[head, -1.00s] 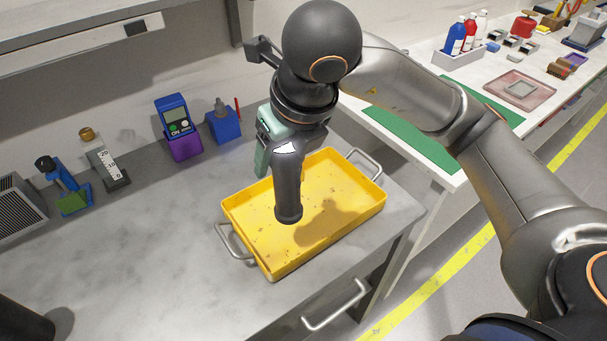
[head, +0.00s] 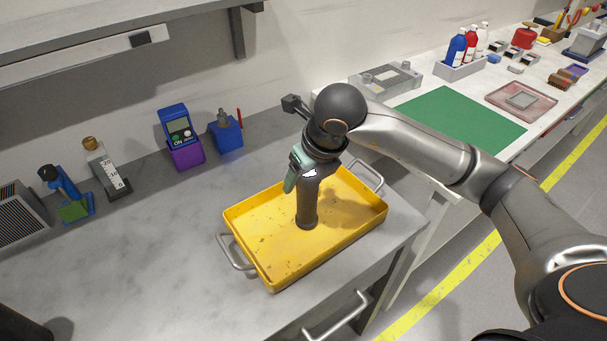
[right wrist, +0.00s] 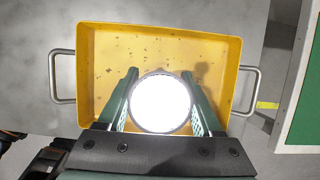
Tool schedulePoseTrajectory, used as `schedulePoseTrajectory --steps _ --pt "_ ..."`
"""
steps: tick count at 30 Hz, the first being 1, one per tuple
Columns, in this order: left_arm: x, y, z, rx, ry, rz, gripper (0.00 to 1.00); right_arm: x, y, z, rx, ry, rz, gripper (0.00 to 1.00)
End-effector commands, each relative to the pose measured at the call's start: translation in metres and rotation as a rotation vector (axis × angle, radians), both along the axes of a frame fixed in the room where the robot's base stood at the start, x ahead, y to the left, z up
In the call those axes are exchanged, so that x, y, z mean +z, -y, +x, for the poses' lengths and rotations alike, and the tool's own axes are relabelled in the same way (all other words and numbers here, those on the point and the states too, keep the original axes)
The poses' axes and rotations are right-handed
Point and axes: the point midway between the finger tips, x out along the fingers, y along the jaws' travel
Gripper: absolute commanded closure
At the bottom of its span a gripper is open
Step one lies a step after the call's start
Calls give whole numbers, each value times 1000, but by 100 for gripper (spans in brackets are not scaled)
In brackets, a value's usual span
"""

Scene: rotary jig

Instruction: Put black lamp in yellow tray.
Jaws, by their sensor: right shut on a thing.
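The black lamp (head: 307,208) is upright in the head view, held by my right gripper (head: 303,168) over the yellow tray. Its lower end is inside the tray's outline; I cannot tell whether it touches the floor. In the right wrist view the lamp shows as a bright white disc with a dark rim (right wrist: 161,103) between the two green fingers of my right gripper (right wrist: 160,100). The yellow tray (head: 262,262) lies on the grey bench with a metal handle at each end; it also shows in the right wrist view (right wrist: 88,70). My left gripper is not in view.
A blue and purple meter (head: 182,140) and a blue holder (head: 227,135) stand behind the tray by the wall. A shelf (head: 110,45) overhangs at upper left. The bench (head: 130,250) left of the tray is clear. A green mat (head: 462,122) lies on the right table.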

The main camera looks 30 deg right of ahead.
Motion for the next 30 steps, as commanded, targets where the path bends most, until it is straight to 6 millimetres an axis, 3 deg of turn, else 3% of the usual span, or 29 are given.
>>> schedulePoseTrajectory --steps 8,9,16,25,30 --pt "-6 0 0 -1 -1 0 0 -4 0 0 -1 2 1 95" --pt "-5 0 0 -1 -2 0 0 -3 0 0 -1 1 1 31" --pt "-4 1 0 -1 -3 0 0 -3 0 0 -1 1 1 5" --pt "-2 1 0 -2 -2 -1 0 -1 0 0 -1 1 1 3" --pt "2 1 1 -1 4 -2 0 15 0 -4 -1 7 2 3"
